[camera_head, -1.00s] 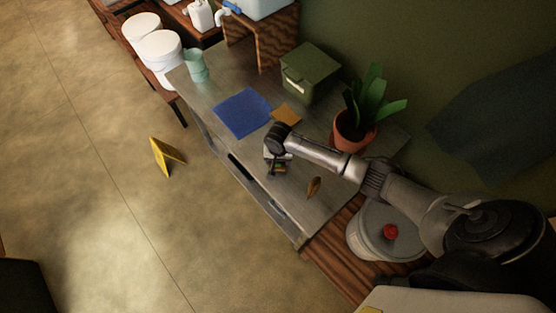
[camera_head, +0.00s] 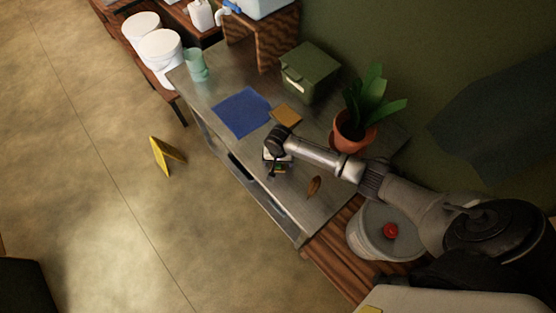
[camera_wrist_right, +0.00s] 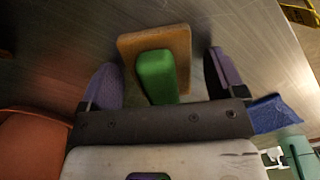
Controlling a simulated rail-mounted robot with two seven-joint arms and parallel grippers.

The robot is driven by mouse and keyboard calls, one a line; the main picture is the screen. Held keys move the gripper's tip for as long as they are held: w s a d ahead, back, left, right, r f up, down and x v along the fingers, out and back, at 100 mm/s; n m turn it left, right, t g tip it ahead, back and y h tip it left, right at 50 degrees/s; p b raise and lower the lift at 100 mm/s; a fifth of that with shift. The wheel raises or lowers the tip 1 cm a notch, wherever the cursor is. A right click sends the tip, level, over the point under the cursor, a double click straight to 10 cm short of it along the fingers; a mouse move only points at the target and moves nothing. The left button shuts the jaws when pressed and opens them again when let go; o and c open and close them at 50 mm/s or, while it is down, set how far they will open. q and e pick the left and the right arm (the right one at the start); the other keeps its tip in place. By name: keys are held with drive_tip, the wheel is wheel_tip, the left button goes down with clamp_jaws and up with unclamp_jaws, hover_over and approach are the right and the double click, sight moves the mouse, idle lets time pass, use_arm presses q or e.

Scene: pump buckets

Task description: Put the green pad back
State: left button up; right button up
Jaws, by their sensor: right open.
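The green pad (camera_wrist_right: 156,76) shows in the right wrist view, against a tan block (camera_wrist_right: 183,46) on the grey metal worktop (camera_head: 235,90). I cannot tell whether the two are joined. My right gripper (camera_wrist_right: 165,72) is open, its purple-lined fingers on either side of the green pad, with gaps on both sides. In the head view my right gripper (camera_head: 277,168) points down over the front part of the worktop and mostly hides the pad and block. My left gripper is not in view.
A blue cloth (camera_head: 241,112) and a flat orange-brown square (camera_head: 286,115) lie behind the gripper. A potted plant (camera_head: 354,130), a green box (camera_head: 310,72) and a cup (camera_head: 195,66) stand on the worktop. A brown leaf-shaped item (camera_head: 314,187) lies to the right.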

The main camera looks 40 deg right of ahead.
drive_tip(key=shift+r, duration=0.1)
drive_tip(key=shift+r, duration=0.35)
wheel_tip(320, 180, up, 11)
drive_tip(key=s+a+f+n+t+y, duration=0.1)
drive_tip(key=s+a+n, duration=0.25)
drive_tip(key=s, duration=0.35)
drive_tip(key=s+a+f+n+t, duration=0.1)
drive_tip(key=s+a+n, duration=0.2)
drive_tip(key=s+a, duration=0.3)
drive_tip(key=s+r+n, duration=0.2)
drive_tip(key=s, duration=0.4)
drive_tip(key=s+d+r+n+t, duration=0.1)
drive_tip(key=s+r+n, duration=0.1)
drive_tip(key=s, duration=0.5)
drive_tip(key=shift+s+d+r+n+h, duration=0.15)
drive_tip(key=shift+s+r+n+h, duration=0.1)
drive_tip(key=shift+r+n+h, duration=0.2)
drive_tip(key=shift+r, duration=0.1)
drive_tip(key=shift+r+p, duration=1)
